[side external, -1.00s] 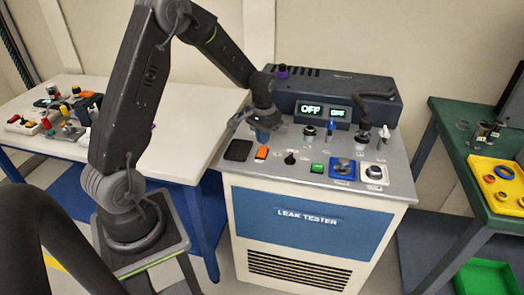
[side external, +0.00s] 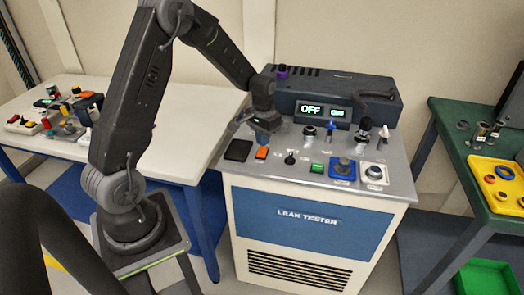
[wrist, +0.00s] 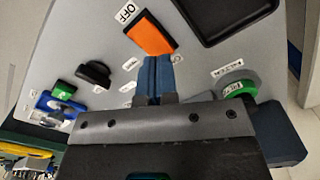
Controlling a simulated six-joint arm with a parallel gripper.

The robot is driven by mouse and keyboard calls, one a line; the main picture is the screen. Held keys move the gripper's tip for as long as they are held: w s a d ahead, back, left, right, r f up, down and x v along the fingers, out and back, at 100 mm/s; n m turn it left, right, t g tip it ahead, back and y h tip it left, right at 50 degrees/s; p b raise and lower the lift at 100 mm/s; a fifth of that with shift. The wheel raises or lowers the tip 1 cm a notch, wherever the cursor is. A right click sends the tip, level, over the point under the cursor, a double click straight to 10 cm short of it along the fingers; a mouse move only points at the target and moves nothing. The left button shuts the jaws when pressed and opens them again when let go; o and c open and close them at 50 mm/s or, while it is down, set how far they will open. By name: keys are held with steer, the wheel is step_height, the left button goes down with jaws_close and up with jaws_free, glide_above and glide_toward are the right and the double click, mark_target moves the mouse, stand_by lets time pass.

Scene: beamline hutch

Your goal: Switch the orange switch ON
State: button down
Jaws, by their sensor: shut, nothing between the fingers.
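The orange switch (side external: 262,152) is a small rocker in a black frame at the left of the leak tester's grey top (side external: 400,180). In the wrist view the orange switch (wrist: 152,33) shows at the top centre, with an OFF label by its upper left end. My gripper (side external: 264,138) is over the panel, just behind the switch. In the wrist view its blue fingers (wrist: 157,62) are shut and empty, with their tips close to the switch's lower end. I cannot tell whether they touch it. The tester display (side external: 311,109) reads OFF.
A black tray (side external: 237,150) lies left of the switch. A black knob (side external: 290,158), a green button (side external: 317,168) and a blue-framed button (side external: 342,168) sit to its right. Fittings stand along the back of the panel. A white table (side external: 180,125) is to the left.

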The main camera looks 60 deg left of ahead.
steer(key=shift+f, duration=0.85)
stand_by(0.4)
steer(key=shift+r, duration=3.55)
